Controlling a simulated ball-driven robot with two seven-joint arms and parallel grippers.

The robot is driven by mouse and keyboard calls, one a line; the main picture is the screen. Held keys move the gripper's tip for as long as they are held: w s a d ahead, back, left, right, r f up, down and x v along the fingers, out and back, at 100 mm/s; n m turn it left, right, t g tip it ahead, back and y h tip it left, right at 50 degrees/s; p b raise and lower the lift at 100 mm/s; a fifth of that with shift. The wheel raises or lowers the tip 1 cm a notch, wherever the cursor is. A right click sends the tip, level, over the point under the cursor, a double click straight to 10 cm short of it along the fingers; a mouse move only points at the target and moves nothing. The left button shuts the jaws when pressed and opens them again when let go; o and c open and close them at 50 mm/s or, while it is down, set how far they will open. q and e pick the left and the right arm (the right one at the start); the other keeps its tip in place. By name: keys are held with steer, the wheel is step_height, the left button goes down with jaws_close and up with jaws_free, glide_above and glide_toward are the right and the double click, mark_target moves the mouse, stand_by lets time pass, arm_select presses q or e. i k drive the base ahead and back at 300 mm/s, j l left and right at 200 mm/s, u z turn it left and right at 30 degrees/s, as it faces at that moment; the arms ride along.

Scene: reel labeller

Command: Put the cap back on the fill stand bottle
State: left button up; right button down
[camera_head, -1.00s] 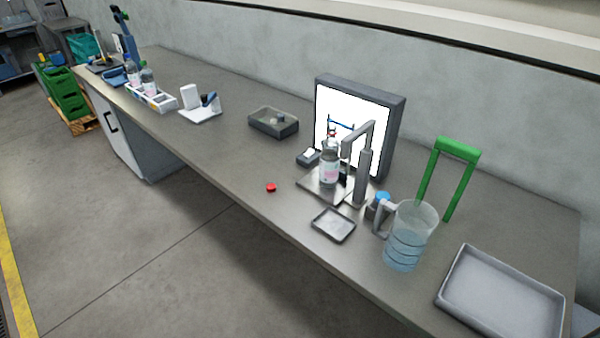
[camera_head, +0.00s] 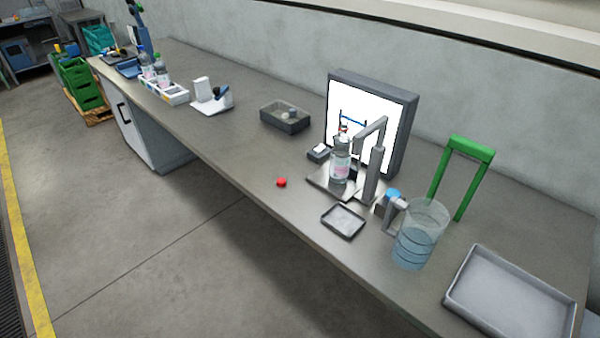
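The fill stand bottle (camera_head: 341,166) stands upright on the fill stand's base plate (camera_head: 322,184), in front of a bright white panel. It is clear with a pale pink label. The grey arm of the fill stand (camera_head: 372,165) reaches over it. Its top is small in view, with a bit of red near the neck, and I cannot tell what that is. A small red cap (camera_head: 281,182) lies on the bench to the left of the stand, near the front edge. Neither of my grippers is in view.
A small grey tray (camera_head: 343,221) lies in front of the stand. A jug (camera_head: 421,234) with bluish liquid, a green frame (camera_head: 468,150) and a large tray (camera_head: 510,293) stand to the right. A dark box (camera_head: 285,118) is behind the cap. Bench left of the cap is clear.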

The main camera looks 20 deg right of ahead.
mark_target(340, 159)
steer(key=i+j+z, duration=0.25)
steer(key=i+j, duration=0.15)
steer(key=j, duration=0.25)
steer(key=i+j+z, duration=0.3)
steer(key=j, duration=0.4)
steer(key=i+j+z, duration=0.15)
steer(key=j, duration=0.25)
steer(key=i+j+z, duration=0.1)
steer(key=j, duration=0.3)
steer(key=i+j+z, duration=0.15)
steer(key=j, duration=0.25)
steer(key=i, duration=0.1)
